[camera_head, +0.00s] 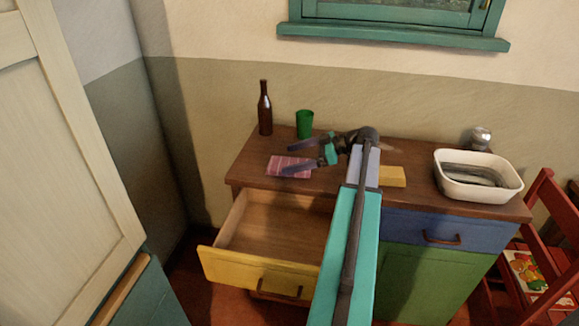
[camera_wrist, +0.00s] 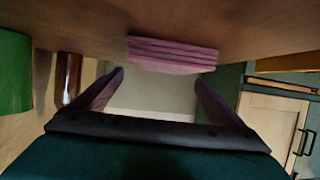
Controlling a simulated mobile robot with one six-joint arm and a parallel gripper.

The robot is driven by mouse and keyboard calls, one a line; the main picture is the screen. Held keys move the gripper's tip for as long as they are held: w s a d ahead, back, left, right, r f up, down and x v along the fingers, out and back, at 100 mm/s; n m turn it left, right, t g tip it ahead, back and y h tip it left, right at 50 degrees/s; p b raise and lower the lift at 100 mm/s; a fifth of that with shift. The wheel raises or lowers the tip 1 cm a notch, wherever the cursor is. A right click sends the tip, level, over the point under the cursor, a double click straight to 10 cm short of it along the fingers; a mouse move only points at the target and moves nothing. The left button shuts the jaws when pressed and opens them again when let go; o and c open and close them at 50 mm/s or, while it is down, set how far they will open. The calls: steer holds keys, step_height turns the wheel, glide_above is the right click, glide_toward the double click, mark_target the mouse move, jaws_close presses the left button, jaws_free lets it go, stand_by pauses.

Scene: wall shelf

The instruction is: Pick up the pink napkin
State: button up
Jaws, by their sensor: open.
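The pink napkin (camera_head: 288,165) lies folded flat on the left part of the wooden cabinet top, with pale stripes showing. In the wrist view the napkin (camera_wrist: 173,54) appears as a layered stack ahead of the fingers, between their lines. My gripper (camera_head: 287,159) is open and empty. Its two fingers point left, one behind the napkin and one overlapping its front right part in the head view. In the wrist view my gripper (camera_wrist: 160,80) shows both fingers spread apart. I cannot tell whether a finger touches the napkin.
A brown bottle (camera_head: 265,110) and a green cup (camera_head: 304,124) stand behind the napkin. A yellow block (camera_head: 392,177) and a white basin (camera_head: 478,196) are to the right. An empty yellow-fronted drawer (camera_head: 258,275) stands open below the napkin. A red chair (camera_head: 543,210) is at the right.

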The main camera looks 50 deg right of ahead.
mark_target(275, 162)
stand_by(0.3)
steer(key=shift+p+x, duration=0.6)
steer(key=shift+x, duration=2)
steer(key=shift+s+a, duration=0.1)
steer(key=shift+a, duration=0.1)
steer(key=shift+c, duration=0.2)
steer(key=c, duration=1.1)
